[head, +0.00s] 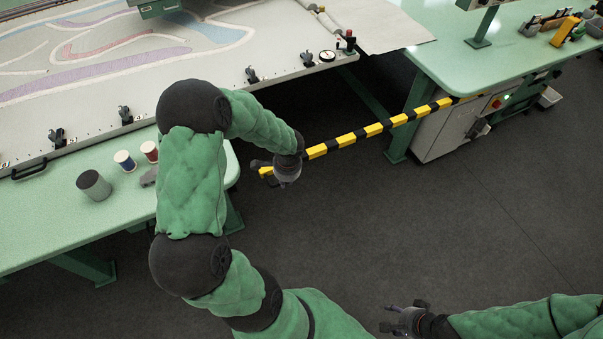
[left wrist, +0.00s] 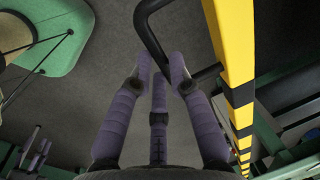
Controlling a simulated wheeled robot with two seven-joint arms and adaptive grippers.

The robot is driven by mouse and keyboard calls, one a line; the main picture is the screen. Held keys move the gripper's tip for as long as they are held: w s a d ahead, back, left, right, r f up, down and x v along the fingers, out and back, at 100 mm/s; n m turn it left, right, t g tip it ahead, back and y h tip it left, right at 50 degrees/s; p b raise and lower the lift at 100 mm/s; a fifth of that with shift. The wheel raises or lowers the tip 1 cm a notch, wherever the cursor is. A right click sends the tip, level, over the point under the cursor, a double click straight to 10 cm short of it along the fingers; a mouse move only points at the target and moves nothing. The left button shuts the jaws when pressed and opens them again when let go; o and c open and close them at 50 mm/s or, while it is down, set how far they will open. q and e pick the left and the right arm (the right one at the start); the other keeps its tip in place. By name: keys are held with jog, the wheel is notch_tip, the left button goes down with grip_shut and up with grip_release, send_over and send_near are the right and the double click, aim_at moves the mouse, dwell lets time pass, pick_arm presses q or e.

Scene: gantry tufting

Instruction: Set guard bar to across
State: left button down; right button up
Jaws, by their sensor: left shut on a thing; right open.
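The guard bar (head: 373,130) is a long bar with yellow and black stripes. In the head view it runs from the right green bench down left over the gap between the two benches. Its free end is near the left bench's corner, with dark floor showing between them. My left gripper (head: 283,167) is at that end. In the left wrist view the bar (left wrist: 232,60) runs down the right side with a black handle (left wrist: 151,30) on it. My left gripper's fingers (left wrist: 161,68) are closed around this handle. My right gripper (head: 400,317) is open and empty, low in the head view.
The left green bench (head: 60,225) carries thread spools (head: 125,160) and a grey cup (head: 93,185) beside the white tufting frame (head: 270,66). The right bench (head: 480,65) has a grey cabinet (head: 450,135) under it. The floor (head: 400,220) in front is clear.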

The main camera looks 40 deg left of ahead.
pick_arm(q)
jog(key=s+a, duration=0.2)
jog(key=s, duration=0.4)
jog(key=shift+a, duration=0.25)
jog(key=shift+s, duration=0.1)
jog(key=c, duration=1.2)
grip_release()
jog(key=shift+s+a, duration=0.1)
jog(key=shift+o, duration=0.2)
notch_tip(320, 180, up, 12)
jog(key=d, duration=0.2)
jog(key=shift+s, duration=0.35)
jog(key=shift+d+f, duration=0.1)
jog(key=shift+f, duration=0.1)
